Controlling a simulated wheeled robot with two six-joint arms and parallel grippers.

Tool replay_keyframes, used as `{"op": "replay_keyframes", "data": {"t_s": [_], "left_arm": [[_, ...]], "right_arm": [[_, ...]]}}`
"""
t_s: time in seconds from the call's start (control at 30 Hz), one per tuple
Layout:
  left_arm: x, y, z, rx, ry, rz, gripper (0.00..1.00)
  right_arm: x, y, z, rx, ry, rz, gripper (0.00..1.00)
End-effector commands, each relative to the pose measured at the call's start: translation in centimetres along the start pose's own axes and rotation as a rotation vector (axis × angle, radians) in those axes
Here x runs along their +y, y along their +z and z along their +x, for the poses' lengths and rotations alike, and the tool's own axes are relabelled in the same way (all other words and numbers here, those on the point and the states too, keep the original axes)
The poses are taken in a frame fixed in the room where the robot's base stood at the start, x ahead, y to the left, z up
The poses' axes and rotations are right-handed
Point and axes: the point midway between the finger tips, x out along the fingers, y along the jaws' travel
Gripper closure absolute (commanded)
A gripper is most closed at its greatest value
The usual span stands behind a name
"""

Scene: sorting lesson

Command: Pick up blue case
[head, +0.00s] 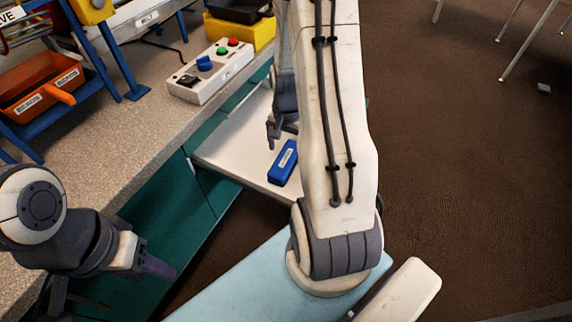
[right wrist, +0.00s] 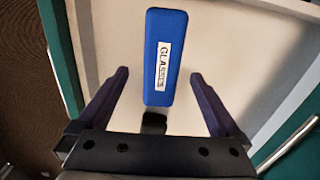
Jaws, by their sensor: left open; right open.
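The blue case (head: 283,162) lies on the white surface of what looks like a pulled-out drawer (head: 225,148). It also shows in the right wrist view (right wrist: 165,85), with a white label starting "GLA". My right gripper (head: 275,130) is beside the case in the head view, partly hidden by my arm. In the right wrist view its fingers (right wrist: 158,76) are apart, with the near end of the case between their tips. Neither finger visibly touches it. My left gripper (head: 160,268) is open and empty at the lower left, in front of the teal cabinet.
A speckled worktop (head: 120,130) runs along the left. It bears a control box (head: 212,72) with coloured buttons, a yellow container (head: 240,30) and a blue rack with an orange bin (head: 38,85). Open brown floor (head: 460,170) lies to the right.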

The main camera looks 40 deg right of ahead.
Motion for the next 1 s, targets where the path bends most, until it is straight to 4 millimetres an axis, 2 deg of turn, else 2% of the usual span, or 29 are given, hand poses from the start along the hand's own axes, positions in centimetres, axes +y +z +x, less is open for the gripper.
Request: {"op": "replay_keyframes", "data": {"t_s": [0.17,0.4,0.67,0.7,0.77,0.8,0.93,1.0], "left_arm": [[-0.1,0.0,0.7,0.0,0.0,0.0,0.5],[-0.2,0.1,2.5,0.0,0.0,0.0,0.5],[-0.2,0.1,2.5,0.0,0.0,0.0,0.5],[-0.2,0.1,2.5,0.0,0.0,0.0,0.5],[-0.2,0.1,2.5,0.0,0.0,0.0,0.5],[-0.2,0.1,2.5,0.0,0.0,0.0,0.5],[-0.2,0.1,2.5,0.0,0.0,0.0,0.5],[-0.2,0.1,2.5,0.0,0.0,0.0,0.5]], "right_arm": [[-0.1,-0.1,1.3,0.0,0.0,-0.001,0.0],[-0.3,-0.2,5.0,-0.001,0.001,-0.002,0.0],[-0.3,-0.2,5.3,0.001,-0.001,-0.002,0.0],[-0.3,-0.2,5.3,0.001,-0.001,-0.002,0.04],[-0.3,-0.2,5.3,0.001,-0.001,-0.002,0.27],[-0.3,-0.2,5.3,0.001,-0.001,-0.002,0.42],[-0.3,-0.2,5.3,0.001,-0.001,-0.002,0.92],[-0.3,-0.2,5.3,0.001,-0.001,-0.002,0.92]]}}
